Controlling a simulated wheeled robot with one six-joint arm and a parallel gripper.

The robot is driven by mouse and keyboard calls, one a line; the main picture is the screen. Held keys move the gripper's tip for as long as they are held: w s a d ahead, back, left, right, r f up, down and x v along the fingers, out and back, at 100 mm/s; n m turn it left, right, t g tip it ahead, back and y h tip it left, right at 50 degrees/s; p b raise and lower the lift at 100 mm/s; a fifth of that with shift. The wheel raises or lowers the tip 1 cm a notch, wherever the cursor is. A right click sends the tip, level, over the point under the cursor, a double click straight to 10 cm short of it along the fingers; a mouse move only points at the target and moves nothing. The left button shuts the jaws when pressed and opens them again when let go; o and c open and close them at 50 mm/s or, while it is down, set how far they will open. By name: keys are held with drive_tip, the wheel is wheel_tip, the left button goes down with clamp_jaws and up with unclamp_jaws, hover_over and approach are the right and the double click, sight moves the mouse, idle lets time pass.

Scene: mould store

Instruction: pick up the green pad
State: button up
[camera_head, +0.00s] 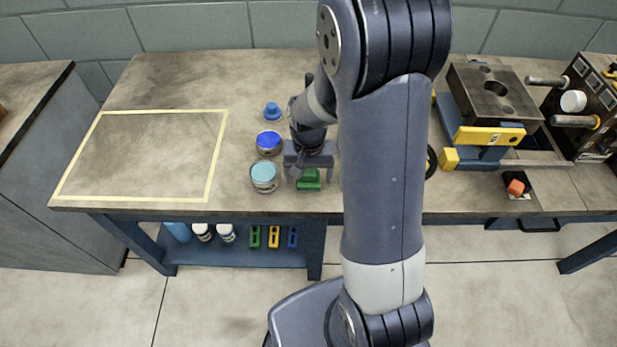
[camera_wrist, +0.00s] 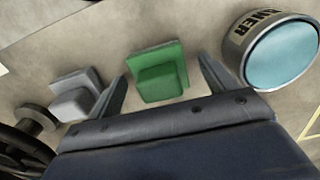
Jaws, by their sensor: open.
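The green pad (camera_head: 309,179) lies on the bench near its front edge. In the wrist view the green pad (camera_wrist: 159,72) is a flat plate with a raised block on it. My gripper (camera_head: 308,177) is above it, pointing down. In the wrist view the two fingers of my gripper (camera_wrist: 161,88) stand apart, one to each side of the pad, with visible gaps. I cannot tell whether the fingertips are level with the pad. My arm hides part of the bench to the right.
A teal-topped can (camera_head: 264,177) stands close left of my gripper, with a blue-lidded can (camera_head: 269,142) behind. A grey pad (camera_wrist: 76,96) lies on the other side. A yellow-taped rectangle (camera_head: 212,171) on the left is empty. A steel mould block (camera_head: 494,94) stands right.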

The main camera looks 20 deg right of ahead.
sight(309, 171)
drive_tip(key=shift+c, duration=0.2)
drive_tip(key=c, duration=1)
drive_tip(key=shift+r, duration=0.15)
drive_tip(key=shift+c, duration=0.2)
wheel_tip(309, 171, up, 10)
drive_tip(key=shift+f+p, duration=0.1)
drive_tip(key=shift+p, duration=0.55)
